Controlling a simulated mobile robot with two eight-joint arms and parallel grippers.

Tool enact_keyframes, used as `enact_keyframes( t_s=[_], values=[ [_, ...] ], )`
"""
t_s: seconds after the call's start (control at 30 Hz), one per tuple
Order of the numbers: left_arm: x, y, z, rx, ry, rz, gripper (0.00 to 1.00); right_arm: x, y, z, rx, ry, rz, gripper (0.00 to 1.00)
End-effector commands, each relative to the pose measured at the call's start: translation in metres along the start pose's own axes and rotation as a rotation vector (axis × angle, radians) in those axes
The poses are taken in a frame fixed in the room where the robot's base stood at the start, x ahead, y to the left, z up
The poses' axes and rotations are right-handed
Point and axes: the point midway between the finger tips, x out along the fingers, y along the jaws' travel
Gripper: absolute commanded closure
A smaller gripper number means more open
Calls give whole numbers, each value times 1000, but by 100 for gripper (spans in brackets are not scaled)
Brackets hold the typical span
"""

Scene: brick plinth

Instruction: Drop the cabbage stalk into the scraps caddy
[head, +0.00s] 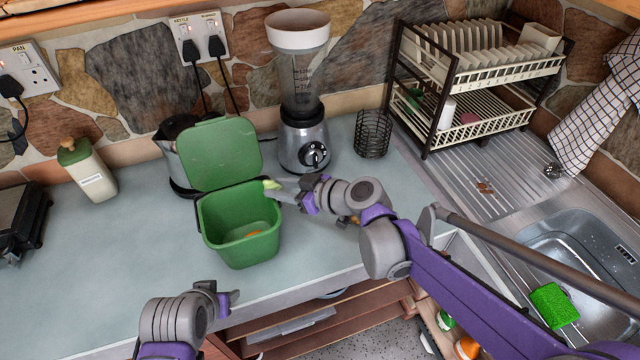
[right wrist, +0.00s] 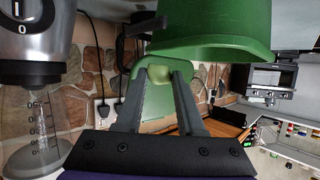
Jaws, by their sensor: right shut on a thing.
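The green scraps caddy (head: 240,240) stands on the worktop with its lid (head: 222,153) raised at the back. A small orange scrap (head: 252,234) shows inside. My right gripper (head: 277,189) is shut on the pale green cabbage stalk (head: 270,184) and holds it at the caddy's right rear rim. From this angle I cannot tell whether the stalk is over the opening. In the right wrist view the stalk (right wrist: 160,62) sits at the fingertips, close to the caddy wall (right wrist: 215,40). My left gripper (head: 228,298) is low at the worktop's front edge, with no object visible in it.
A kettle (head: 172,135) stands behind the caddy. A blender (head: 303,130) and a wire holder (head: 373,135) stand to its right. A dish rack (head: 470,75), sink (head: 590,250) and green sponge (head: 553,305) are further right.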

Motion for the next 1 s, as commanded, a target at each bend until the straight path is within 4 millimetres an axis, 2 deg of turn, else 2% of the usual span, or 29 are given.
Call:
enact_keyframes(
  t_s=[0.03,0.1,0.2,0.37,0.57,0.9,1.0],
  values=[
    [-4,0,-7,0,8,0,50,2,-14,-15,-23,4,-41,100],
    [-6,0,-11,0,13,0,50,5,-30,-26,-46,5,-89,100],
    [-8,0,-16,0,18,0,50,7,-48,-38,-72,7,-140,100],
    [-9,0,-17,0,20,0,50,8,-62,-44,-89,8,-180,100],
    [-3,0,-5,0,5,0,50,13,-64,-32,-87,6,-185,100],
    [20,0,30,0,-31,0,50,28,-63,6,-86,5,-183,100],
    [23,0,35,0,-35,0,50,31,-62,12,-87,6,-182,100]
  ],
)
